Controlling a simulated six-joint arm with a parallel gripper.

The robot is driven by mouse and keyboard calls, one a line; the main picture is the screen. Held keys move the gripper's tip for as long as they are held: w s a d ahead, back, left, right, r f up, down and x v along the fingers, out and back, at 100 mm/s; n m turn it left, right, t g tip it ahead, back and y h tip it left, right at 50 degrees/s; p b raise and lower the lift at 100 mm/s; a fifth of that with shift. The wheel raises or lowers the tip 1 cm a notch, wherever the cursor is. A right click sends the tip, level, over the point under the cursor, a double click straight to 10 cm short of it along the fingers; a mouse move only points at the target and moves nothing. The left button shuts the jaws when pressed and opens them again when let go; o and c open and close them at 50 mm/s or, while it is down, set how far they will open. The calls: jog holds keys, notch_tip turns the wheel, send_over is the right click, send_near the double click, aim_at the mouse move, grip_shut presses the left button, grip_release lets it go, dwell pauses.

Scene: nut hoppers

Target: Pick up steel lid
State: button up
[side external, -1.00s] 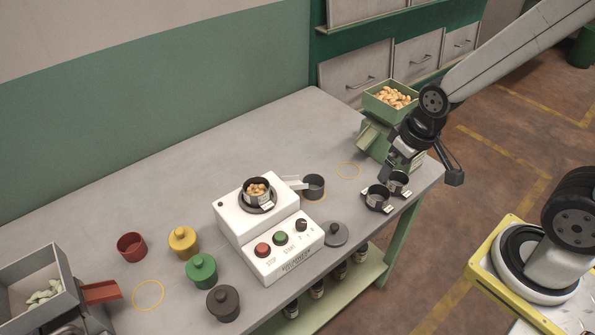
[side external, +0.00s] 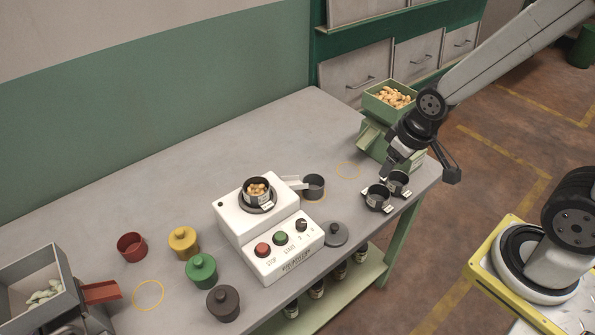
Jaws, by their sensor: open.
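The steel lid (side external: 334,234) is a grey disc with a small knob. It lies flat on the table near the front edge, just right of the white machine's button panel. My gripper (side external: 388,166) is open and empty. It hangs in front of the green hopper, above and to the right of the lid and well apart from it, above the two dark cups at the table's right end. Its fingers are small and partly lost against the dark wrist.
The white machine (side external: 246,222) holds a cup of nuts (side external: 257,189). A dark pot (side external: 314,188) stands behind the lid. Two dark cups (side external: 378,197) sit near the right edge. The green hopper (side external: 388,101) holds nuts. Red, yellow, green and brown pots stand at left. The back table is clear.

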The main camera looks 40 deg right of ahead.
jog(key=w+d+f+n+t, duration=0.1)
jog(key=w+f+n, duration=0.1)
jog(key=w+n, duration=0.15)
jog(key=n+g+y, duration=0.1)
jog(key=n+y, duration=0.5)
jog(key=n, duration=0.3)
send_near(336, 225)
jog(key=w+f, duration=0.1)
jog(key=shift+a+f+g, duration=0.15)
jog(key=shift+a+g, duration=0.25)
jog(key=shift+a, duration=0.1)
jog(key=shift+a+f, duration=0.1)
jog(key=shift+f, duration=0.05)
jog(key=shift+x, duration=1.15)
jog(key=shift+x, duration=2.55)
